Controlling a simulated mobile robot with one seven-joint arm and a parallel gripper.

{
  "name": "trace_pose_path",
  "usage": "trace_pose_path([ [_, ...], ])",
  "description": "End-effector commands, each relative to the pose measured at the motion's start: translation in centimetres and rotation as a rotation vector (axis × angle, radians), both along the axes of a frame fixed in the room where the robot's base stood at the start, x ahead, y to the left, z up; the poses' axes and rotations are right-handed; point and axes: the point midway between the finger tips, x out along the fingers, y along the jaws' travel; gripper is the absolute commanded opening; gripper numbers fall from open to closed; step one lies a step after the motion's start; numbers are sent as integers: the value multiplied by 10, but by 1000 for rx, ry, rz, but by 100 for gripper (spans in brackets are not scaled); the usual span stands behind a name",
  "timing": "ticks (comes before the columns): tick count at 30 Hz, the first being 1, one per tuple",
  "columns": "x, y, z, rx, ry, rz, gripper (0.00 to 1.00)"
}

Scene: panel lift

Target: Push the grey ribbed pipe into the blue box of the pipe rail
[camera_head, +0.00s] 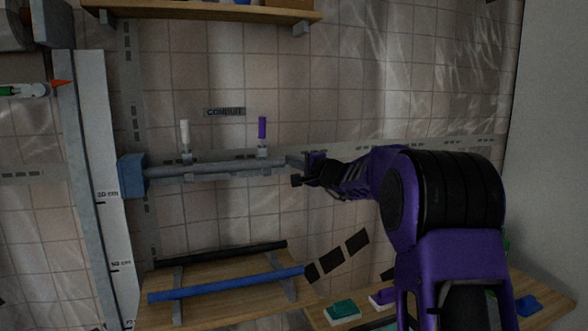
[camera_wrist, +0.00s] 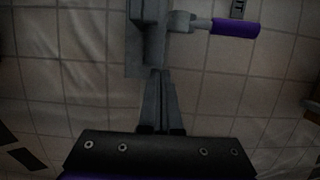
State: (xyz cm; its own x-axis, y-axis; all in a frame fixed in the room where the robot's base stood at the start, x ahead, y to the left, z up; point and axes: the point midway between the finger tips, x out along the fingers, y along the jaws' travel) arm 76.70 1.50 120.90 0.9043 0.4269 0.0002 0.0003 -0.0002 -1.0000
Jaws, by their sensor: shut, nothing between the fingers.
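The grey ribbed pipe (camera_head: 215,168) lies level along the rail on the tiled wall, under a white-handled clamp (camera_head: 185,137) and a purple-handled clamp (camera_head: 262,132). Its left end meets the blue box (camera_head: 131,175); how deep it sits inside is hidden. My gripper (camera_head: 298,165) is at the pipe's right end, its fingers shut and empty. In the wrist view the shut fingertips (camera_wrist: 155,72) point at the pipe's end (camera_wrist: 152,45), touching or very close. The purple handle (camera_wrist: 235,27) shows to the right there.
A "CONDUIT" label (camera_head: 225,112) is above the rail. Below, a black pipe (camera_head: 220,254) and a blue pipe (camera_head: 228,284) lie on a rack over a wooden table. A ruler board (camera_head: 95,180) stands left of the blue box. A wooden shelf (camera_head: 200,11) is above.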

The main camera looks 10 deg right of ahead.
Motion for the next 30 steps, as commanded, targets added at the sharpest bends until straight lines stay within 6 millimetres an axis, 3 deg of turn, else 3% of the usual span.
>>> trace_pose_path([
  [20, 0, -1, 0, 0, 0, 1, 0],
  [29, -2, -25, -3, -2, -1, 3, 0],
  [30, -14, -28, 2, -1, 0, 3, 0],
])
